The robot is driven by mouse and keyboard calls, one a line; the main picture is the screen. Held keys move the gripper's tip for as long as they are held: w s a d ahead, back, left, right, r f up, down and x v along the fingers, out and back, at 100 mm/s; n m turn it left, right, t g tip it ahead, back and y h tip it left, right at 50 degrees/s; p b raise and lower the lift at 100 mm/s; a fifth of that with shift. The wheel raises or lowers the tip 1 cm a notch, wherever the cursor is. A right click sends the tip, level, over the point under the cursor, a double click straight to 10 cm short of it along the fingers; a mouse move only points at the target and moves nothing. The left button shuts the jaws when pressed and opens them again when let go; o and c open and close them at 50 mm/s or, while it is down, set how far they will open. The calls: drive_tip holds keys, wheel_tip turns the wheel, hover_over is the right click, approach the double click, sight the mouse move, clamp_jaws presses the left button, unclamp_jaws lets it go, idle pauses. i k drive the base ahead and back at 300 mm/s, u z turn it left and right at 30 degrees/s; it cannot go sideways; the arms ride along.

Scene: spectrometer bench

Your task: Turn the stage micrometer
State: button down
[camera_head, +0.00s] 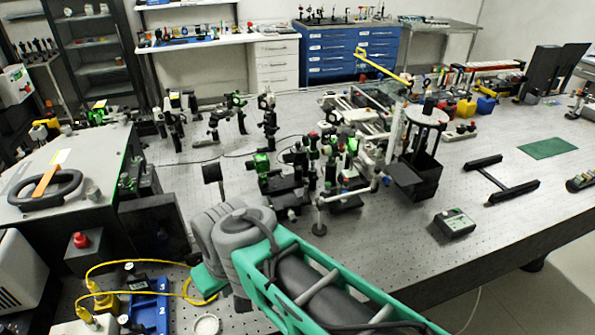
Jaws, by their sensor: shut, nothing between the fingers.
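A cluster of small optical mounts and stages (285,183) in black, green and silver stands on the perforated metal bench (480,225), just beyond my arm. My grey and green arm fills the bottom middle of the view. My gripper's fingers cannot be made out.
A black box (452,224) lies near the bench's front edge. A black H-shaped frame (500,180) and a green mat (547,148) lie to the right. A red button box (82,243) and yellow cables (130,262) are at left. Bare bench lies between the cluster and the front edge.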

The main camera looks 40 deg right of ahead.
sight(293, 218)
drive_tip(key=z, duration=0.95)
